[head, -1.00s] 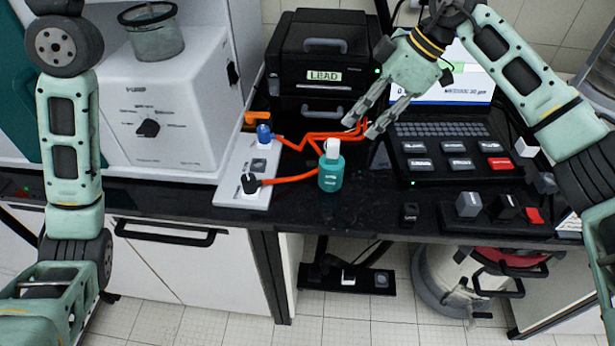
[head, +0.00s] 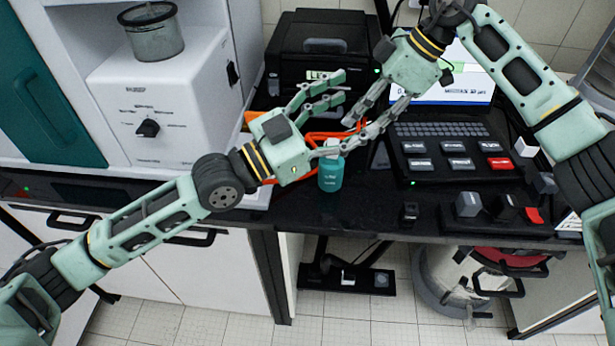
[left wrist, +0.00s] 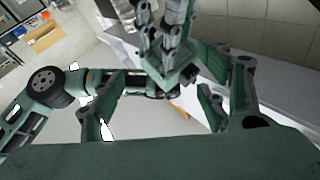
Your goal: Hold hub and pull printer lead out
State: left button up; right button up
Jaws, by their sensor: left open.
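A white socket strip (head: 259,198), which may be the hub, lies at the front edge of the bench, mostly hidden behind my left arm. Orange leads (head: 322,137) run right from there, partly covered; I cannot tell which is the printer lead. The black printer (head: 320,45) stands behind, its label partly covered. My left gripper (head: 343,115) is open above the leads, in front of the printer. My right gripper (head: 360,130) is open, coming from the upper right, its fingers close to the left ones. Whether they touch is unclear. It also shows in the left wrist view (left wrist: 170,60).
A white machine (head: 160,100) stands at the left. The bench front between bottle and buttons is mostly clear.

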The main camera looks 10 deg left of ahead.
pick_arm(q)
jog(key=w+a+f+n+y, duration=0.1)
jog(key=a+f+y, duration=0.1)
jog(key=f, duration=0.3)
jog(key=w+a+f+y, duration=0.1)
jog(key=w+a+f, duration=0.1)
jog(key=f, duration=0.3)
jog(key=n+g+y, duration=0.2)
jog(key=n+y, duration=0.2)
jog(key=y, duration=0.1)
send_near(330, 172)
jog(key=w+f, duration=0.1)
jog(key=w+d+f, duration=0.1)
jog(key=w+f, duration=0.2)
jog(key=shift+w+d+f, duration=0.15)
jog(key=shift+w+d, duration=0.05)
jog(key=shift+d, duration=0.2)
jog(key=shift+w+f, duration=0.15)
jog(key=shift+f, duration=0.1)
jog(key=x, duration=0.7)
jog(key=shift+w+d+r, duration=0.1)
jog(key=shift+d+r, duration=0.05)
jog(key=shift+c, duration=0.5)
jog(key=c, duration=1.5)
jog(key=o, duration=1.6)
